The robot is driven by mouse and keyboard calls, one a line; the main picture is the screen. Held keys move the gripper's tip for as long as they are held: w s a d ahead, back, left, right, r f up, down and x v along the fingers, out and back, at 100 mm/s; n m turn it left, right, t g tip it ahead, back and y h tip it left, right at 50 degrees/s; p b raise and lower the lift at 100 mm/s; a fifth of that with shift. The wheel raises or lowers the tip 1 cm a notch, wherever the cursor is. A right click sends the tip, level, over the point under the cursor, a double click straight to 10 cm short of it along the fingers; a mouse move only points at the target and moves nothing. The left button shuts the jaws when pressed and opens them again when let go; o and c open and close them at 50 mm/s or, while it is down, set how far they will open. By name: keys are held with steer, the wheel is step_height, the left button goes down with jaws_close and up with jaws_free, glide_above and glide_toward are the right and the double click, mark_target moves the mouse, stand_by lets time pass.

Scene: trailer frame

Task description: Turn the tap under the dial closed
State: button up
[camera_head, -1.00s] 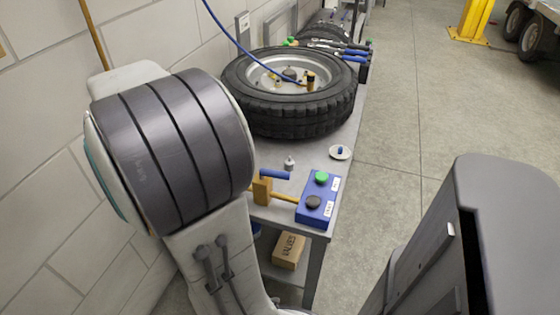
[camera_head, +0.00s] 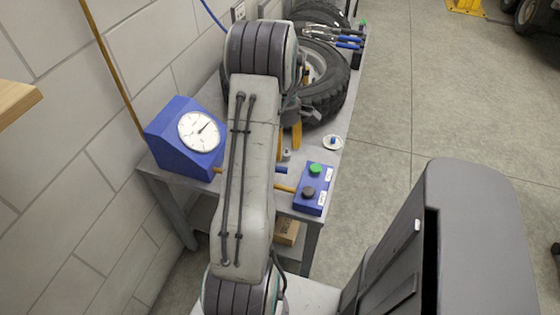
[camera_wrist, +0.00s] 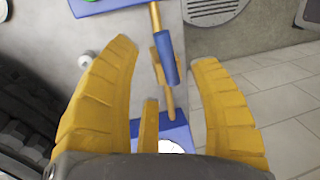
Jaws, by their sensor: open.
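The dial (camera_head: 199,131) is a white round face on a blue box, its needle toward the upper right. A brass pipe (camera_wrist: 155,16) runs from this box to a button box. The tap's blue lever (camera_wrist: 167,60) sits over the pipe and lies roughly along it. In the head view only the lever's end (camera_head: 281,170) shows beside my arm; the tap body is hidden there. My gripper (camera_wrist: 164,54) is open, its yellow fingers spread on both sides of the lever in the wrist view, with no visible contact. In the head view one finger (camera_head: 297,136) shows above the bench.
The blue button box (camera_head: 313,188) with green and dark buttons stands at the bench's near right corner. A wheel (camera_head: 330,95) lies behind my gripper.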

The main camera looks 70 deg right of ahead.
steer(key=shift+s+a+f+p, duration=0.15)
steer(key=shift+f+p, duration=0.3)
steer(key=shift+f, duration=0.6)
steer(key=shift+w+a+f+p, duration=0.1)
steer(key=shift+a+f+p, duration=0.3)
steer(key=shift+f, duration=0.7)
steer(key=shift+s+a+f+p, duration=0.1)
steer(key=shift+f+p, duration=0.4)
steer(key=shift+f, duration=0.55)
jaws_close()
